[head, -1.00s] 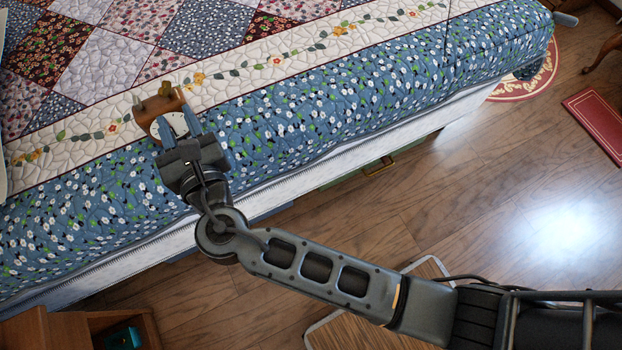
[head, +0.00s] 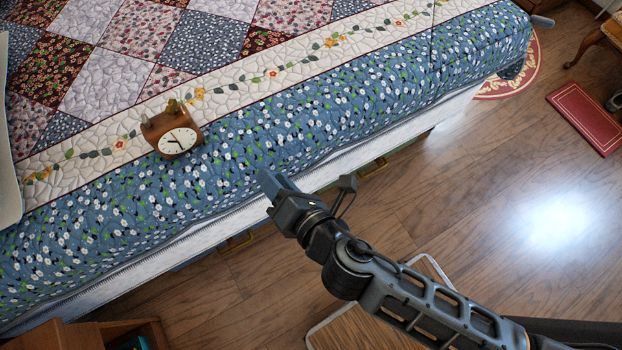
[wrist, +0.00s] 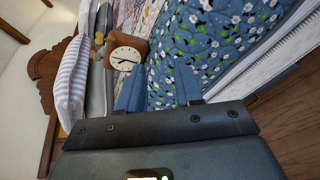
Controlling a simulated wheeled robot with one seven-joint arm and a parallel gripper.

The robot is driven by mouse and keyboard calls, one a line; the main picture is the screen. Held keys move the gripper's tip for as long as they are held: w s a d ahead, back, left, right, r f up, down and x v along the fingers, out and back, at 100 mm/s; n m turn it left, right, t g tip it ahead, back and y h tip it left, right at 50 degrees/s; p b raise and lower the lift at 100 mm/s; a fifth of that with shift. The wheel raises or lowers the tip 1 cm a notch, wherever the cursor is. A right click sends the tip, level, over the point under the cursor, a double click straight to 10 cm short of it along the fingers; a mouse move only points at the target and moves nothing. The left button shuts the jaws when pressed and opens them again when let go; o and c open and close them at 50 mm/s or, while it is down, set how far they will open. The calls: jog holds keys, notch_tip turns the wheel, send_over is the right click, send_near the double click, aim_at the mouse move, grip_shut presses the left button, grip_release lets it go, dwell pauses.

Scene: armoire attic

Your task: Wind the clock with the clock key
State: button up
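A small wooden clock (head: 178,141) with a white round face sits on the edge of the patchwork quilt. Small knob-like parts show on its top; I cannot tell whether one is the clock key. The clock also shows in the wrist view (wrist: 125,57), beyond my fingers. My gripper (head: 268,181) is to the right of the clock and nearer to me, apart from it, around the bed's side edge. In the wrist view its two blue fingers (wrist: 158,84) stand apart with nothing seen between them. I make out no separate clock key.
The bed (head: 330,120) with its blue flowered border fills the back. A wooden cabinet (head: 55,335) stands at the lower left. Wooden floor (head: 470,210) lies open at the right, with a red mat (head: 585,117) farther off.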

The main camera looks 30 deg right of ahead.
jog(key=s+d+r+m+p, duration=0.1)
jog(key=s+d+r+m, duration=0.1)
jog(key=s+m, duration=0.3)
jog(key=shift+s+d+m+g+y+p, duration=0.35)
jog(key=shift+s+d, duration=0.35)
jog(key=shift+s, duration=0.55)
